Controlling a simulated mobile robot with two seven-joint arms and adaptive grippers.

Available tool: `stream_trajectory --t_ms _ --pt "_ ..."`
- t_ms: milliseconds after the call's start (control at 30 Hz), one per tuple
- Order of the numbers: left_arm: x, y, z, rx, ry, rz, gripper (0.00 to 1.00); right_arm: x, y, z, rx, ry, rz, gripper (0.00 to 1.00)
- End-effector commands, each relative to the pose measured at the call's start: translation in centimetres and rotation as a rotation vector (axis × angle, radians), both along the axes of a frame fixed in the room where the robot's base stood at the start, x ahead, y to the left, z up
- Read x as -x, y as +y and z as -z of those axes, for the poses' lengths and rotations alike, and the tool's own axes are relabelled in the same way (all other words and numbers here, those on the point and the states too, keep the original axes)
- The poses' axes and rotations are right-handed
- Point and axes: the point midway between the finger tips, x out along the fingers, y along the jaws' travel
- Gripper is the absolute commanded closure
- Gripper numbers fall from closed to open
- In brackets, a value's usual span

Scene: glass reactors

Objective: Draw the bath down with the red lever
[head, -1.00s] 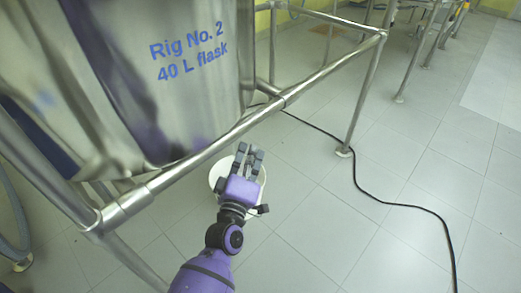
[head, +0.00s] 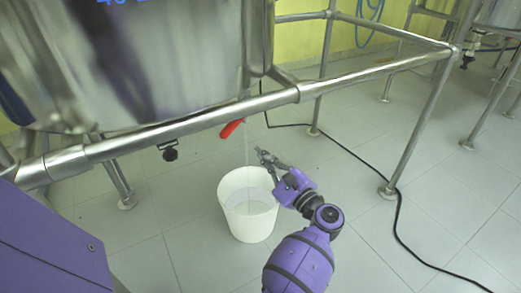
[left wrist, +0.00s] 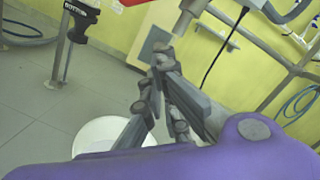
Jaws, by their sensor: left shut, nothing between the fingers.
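The red lever (head: 232,128) shows below the steel frame rail in the head view, under the shiny vessel (head: 150,65). A thin pale stream (head: 247,150) runs down beside the lever into the white bucket (head: 248,222) on the floor. The bucket seems to hold some pale liquid. My left gripper (head: 263,156) is shut and empty, just right of the stream, above the bucket's right rim and apart from the lever. In the left wrist view its fingers (left wrist: 150,75) are close together, with part of the bucket (left wrist: 100,130) below. My right gripper is not in view.
Steel rails and legs (head: 420,130) frame the space around the vessel. A black knob (head: 170,153) hangs left of the lever; a black fitting marked "BOTTOM" (left wrist: 82,12) shows in the wrist view. A black cable (head: 398,215) crosses the floor at right. The right floor is mostly clear.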

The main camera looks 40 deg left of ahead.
Motion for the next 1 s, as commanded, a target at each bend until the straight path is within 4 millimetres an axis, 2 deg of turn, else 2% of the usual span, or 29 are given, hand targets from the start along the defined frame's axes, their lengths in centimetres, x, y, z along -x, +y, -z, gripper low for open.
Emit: stream_trajectory --t_ms 433,700,1000 --pt "-2.8 8.8 -1.0 -0.007 0.001 0.0 1.0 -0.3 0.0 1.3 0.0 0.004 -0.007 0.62" --pt "-0.3 7.7 -3.3 -0.004 0.002 0.002 1.0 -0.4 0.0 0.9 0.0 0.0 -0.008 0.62" --pt "0.1 7.6 -3.7 -0.005 0.004 0.002 1.0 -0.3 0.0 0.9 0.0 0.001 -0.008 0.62"
